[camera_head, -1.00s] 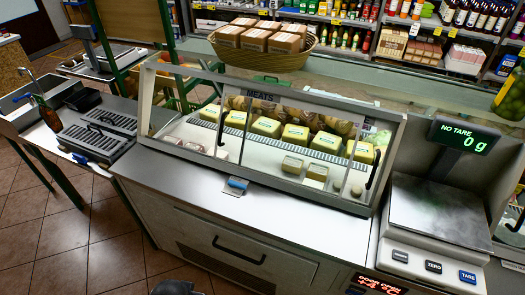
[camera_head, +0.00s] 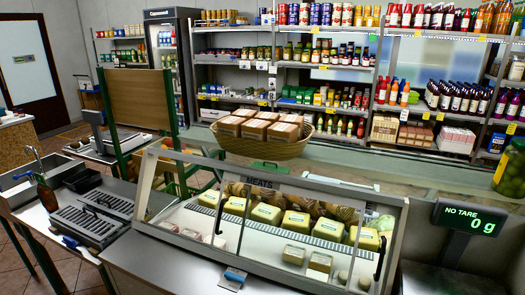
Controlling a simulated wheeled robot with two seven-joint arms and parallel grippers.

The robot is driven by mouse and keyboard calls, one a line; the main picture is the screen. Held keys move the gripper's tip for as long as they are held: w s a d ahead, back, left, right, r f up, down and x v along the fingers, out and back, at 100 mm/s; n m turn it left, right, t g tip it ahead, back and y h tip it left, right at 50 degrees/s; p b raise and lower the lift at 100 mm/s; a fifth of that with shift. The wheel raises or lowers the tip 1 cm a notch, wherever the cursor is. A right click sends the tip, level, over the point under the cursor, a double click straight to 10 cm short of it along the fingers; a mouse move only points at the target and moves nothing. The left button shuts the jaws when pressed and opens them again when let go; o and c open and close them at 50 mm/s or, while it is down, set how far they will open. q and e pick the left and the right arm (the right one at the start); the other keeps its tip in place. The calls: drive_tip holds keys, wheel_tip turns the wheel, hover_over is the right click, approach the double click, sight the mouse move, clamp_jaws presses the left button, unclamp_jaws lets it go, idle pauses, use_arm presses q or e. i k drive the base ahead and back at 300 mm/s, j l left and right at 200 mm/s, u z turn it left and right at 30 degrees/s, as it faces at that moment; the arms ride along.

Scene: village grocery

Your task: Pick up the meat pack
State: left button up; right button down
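A glass display case (camera_head: 262,183) labelled MEATS stands on the counter. Inside it, a row of yellow wrapped blocks (camera_head: 297,224) lies in front of round brownish items. Smaller pale packs (camera_head: 320,262) lie nearer the front glass, with more pale packs at the left end of the case. A wicker basket (camera_head: 268,148) above and behind the case holds brown wrapped packs (camera_head: 264,133). I cannot tell which of these is the meat pack. Neither of my grippers is in view.
A scale display (camera_head: 468,219) reading 0 g stands right of the case. A blue-handled tool (camera_head: 234,276) lies on the steel counter. Black slotted trays (camera_head: 92,229) and a sink are at left. Stocked shelves (camera_head: 330,60) line the back wall.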

sight(170, 225)
drive_tip(key=i+j+u, duration=0.15)
drive_tip(key=i+j, duration=0.2)
drive_tip(key=j, duration=0.15)
drive_tip(key=i+j+u, duration=0.1)
drive_tip(key=i+j, duration=0.25)
drive_tip(key=j, duration=0.1)
